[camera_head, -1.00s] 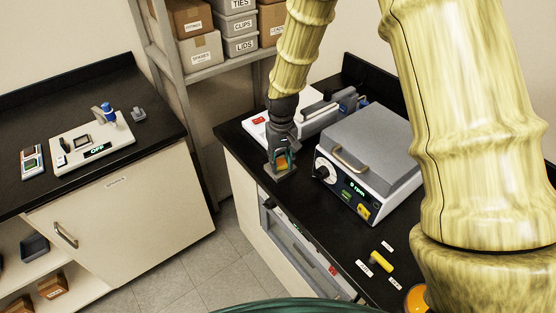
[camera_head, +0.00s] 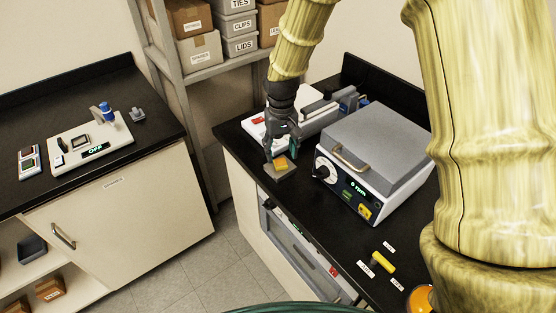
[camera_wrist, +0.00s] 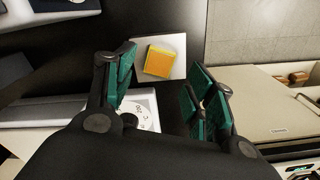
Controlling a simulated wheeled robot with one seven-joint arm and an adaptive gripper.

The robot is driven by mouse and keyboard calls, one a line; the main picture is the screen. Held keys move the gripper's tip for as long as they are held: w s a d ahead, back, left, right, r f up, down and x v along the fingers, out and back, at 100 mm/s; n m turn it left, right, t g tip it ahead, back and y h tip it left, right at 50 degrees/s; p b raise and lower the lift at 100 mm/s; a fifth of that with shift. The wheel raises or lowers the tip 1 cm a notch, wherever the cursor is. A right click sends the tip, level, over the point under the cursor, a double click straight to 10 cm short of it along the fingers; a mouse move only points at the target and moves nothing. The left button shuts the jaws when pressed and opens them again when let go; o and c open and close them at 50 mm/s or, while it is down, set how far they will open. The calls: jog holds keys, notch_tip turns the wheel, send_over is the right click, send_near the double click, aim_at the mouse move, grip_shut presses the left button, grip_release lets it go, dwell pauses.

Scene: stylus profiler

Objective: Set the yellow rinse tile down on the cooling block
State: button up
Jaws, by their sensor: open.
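The yellow rinse tile (camera_head: 280,162) lies on top of the grey cooling block (camera_head: 284,175) near the left corner of the black bench. In the wrist view the tile (camera_wrist: 160,62) shows orange-yellow and rests flat, slightly turned, inside the edges of the pale block (camera_wrist: 176,44). My gripper (camera_head: 279,152) is just above and behind the tile. In the wrist view my gripper (camera_wrist: 160,95) has its green-padded fingers spread wide, with nothing between them. The fingers look clear of the tile.
A grey-lidded machine (camera_head: 370,150) with a dial stands close to the right of the block. A white device with a red label (camera_head: 259,119) sits behind my gripper. A yellow cylinder (camera_head: 382,263) lies among small labels toward the front. The bench edge is close on the left.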

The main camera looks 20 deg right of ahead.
aim_at(280, 163)
notch_tip(280, 163, up, 8)
jog(key=b, duration=0.1)
jog(key=shift+b, duration=0.4)
jog(key=shift+f, duration=0.1)
